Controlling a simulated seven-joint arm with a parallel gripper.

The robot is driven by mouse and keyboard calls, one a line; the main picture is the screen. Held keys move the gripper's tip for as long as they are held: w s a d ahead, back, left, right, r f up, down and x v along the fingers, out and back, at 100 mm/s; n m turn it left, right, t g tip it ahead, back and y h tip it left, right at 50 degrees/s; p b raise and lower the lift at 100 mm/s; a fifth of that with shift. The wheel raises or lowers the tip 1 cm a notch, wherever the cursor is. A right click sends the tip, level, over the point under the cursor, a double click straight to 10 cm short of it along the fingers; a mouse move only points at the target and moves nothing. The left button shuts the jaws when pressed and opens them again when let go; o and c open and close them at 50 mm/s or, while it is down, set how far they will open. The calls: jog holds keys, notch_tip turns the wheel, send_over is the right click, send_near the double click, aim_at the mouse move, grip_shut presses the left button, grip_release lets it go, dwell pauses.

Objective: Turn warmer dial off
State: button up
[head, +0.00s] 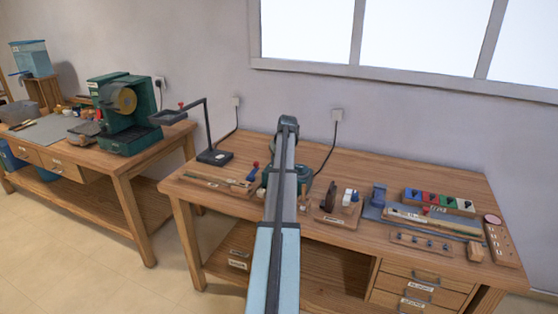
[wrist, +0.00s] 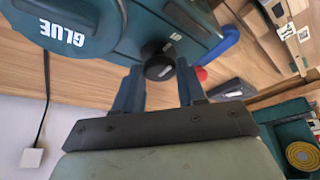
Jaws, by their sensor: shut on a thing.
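The glue warmer is a dark green pot, its lid (wrist: 75,20) marked "GLUE", in the wrist view. Its base carries a round black dial (wrist: 158,67) with a small pale mark above it. My gripper (wrist: 160,72) has one dark finger on each side of the dial and is shut on it. In the head view the green warmer (head: 304,172) stands on the right workbench, partly hidden behind my arm. The dial and my gripper's fingers cannot be made out there.
A blue handle (wrist: 228,40) with a red part sits beside the warmer. A black lamp-like stand (head: 214,157) is left on the bench (head: 350,155). Tools, a rack of coloured blocks (head: 440,200) and wooden boards lie to the right. The bench behind the warmer is mostly clear.

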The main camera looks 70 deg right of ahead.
jog(key=o, duration=1.1)
jog(key=shift+c, duration=0.2)
jog(key=v, duration=1.4)
jog(key=shift+a+f, duration=0.1)
jog(key=shift+f, duration=0.05)
